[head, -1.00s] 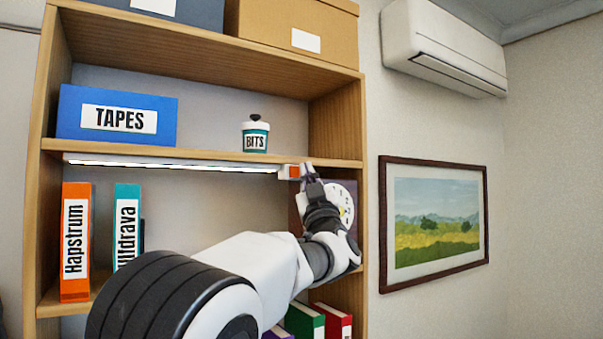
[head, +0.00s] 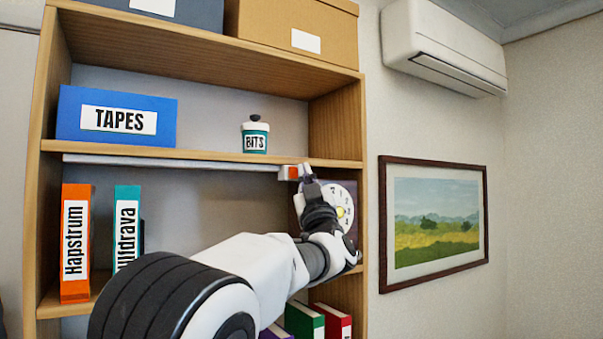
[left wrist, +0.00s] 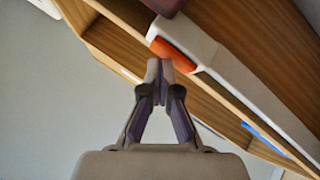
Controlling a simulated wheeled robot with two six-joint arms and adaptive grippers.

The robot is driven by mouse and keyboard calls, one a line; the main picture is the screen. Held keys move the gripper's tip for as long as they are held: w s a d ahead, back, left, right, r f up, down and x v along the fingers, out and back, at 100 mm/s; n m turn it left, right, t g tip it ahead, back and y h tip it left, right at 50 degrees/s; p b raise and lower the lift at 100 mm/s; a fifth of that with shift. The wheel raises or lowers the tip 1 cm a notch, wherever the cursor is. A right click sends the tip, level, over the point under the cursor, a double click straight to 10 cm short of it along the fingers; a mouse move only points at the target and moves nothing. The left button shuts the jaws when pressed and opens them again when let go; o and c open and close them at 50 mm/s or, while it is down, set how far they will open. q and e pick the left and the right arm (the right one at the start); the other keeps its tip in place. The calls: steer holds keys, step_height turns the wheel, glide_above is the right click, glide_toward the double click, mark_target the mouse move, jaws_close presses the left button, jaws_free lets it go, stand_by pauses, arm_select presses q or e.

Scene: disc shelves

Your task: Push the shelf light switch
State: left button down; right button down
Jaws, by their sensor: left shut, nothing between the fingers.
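The light strip (head: 170,162) runs along the underside of the middle shelf and is dark. Its orange-red switch (head: 293,172) is at the right end of the strip. In the left wrist view the switch (left wrist: 173,53) sits on the pale end of the housing (left wrist: 245,88). My left gripper (head: 305,172) is shut and empty, its tips right beside the switch. In the left wrist view the closed fingertips (left wrist: 159,68) are just below the switch; I cannot tell whether they touch it. My right gripper is not in view.
A blue TAPES box (head: 117,116) and a BITS jar (head: 255,135) stand on the shelf above. A round dial (head: 341,205) is partly behind my gripper. Binders (head: 75,243) stand at left on the lower shelf. The wooden side panel (head: 350,130) is close on the right.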

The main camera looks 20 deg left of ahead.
arm_select(q)
steer(key=shift+d, duration=0.1)
steer(key=shift+s+d, duration=0.15)
steer(key=shift+s, duration=0.05)
steer(key=shift+s+d+b, duration=0.1)
steer(key=shift+b, duration=0.2)
steer(key=s+d+b, duration=0.1)
steer(key=d, duration=0.1)
steer(key=s+d+b, duration=0.1)
steer(key=s+d, duration=0.1)
steer(key=shift+s+d, duration=0.25)
steer(key=shift+d, duration=0.05)
steer(key=shift+a, duration=0.1)
steer(key=shift+f, duration=0.1)
